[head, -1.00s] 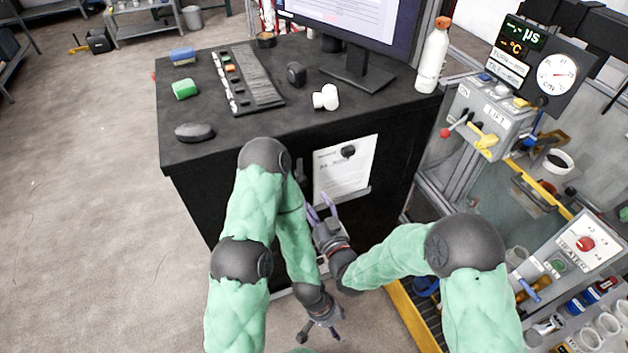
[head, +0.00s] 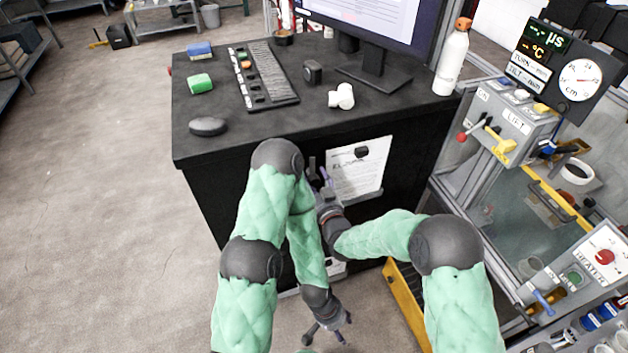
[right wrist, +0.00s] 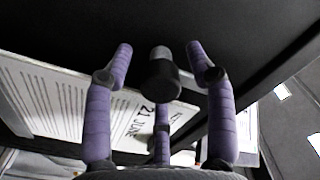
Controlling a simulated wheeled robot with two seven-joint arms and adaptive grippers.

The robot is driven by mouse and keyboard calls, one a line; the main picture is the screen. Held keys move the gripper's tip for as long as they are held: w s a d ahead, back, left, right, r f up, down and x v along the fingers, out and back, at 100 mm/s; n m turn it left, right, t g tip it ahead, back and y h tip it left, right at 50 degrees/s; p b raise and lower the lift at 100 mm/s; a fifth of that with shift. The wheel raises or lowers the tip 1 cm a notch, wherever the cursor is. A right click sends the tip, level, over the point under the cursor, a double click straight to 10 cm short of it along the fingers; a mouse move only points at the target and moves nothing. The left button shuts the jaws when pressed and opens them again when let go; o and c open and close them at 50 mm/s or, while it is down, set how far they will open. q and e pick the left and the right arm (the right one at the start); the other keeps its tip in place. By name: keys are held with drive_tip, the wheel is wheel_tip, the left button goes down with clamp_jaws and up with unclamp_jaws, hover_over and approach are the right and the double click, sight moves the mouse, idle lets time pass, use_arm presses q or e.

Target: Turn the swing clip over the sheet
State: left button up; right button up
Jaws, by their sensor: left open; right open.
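The printed sheet (head: 358,176) is on the black side of the desk. It shows at the left of the right wrist view (right wrist: 60,105), with "21 JUNE" readable. My left gripper (head: 328,330) is open and empty, low, away from the sheet.
A small black block (head: 362,152) sits on the sheet's upper part. The desk top (head: 280,122) holds a monitor, a keyboard-like strip, a white bottle (head: 453,58) and small items. A control rig (head: 510,125) stands right. Open floor (head: 90,200) lies left.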

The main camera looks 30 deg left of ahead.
clamp_jaws()
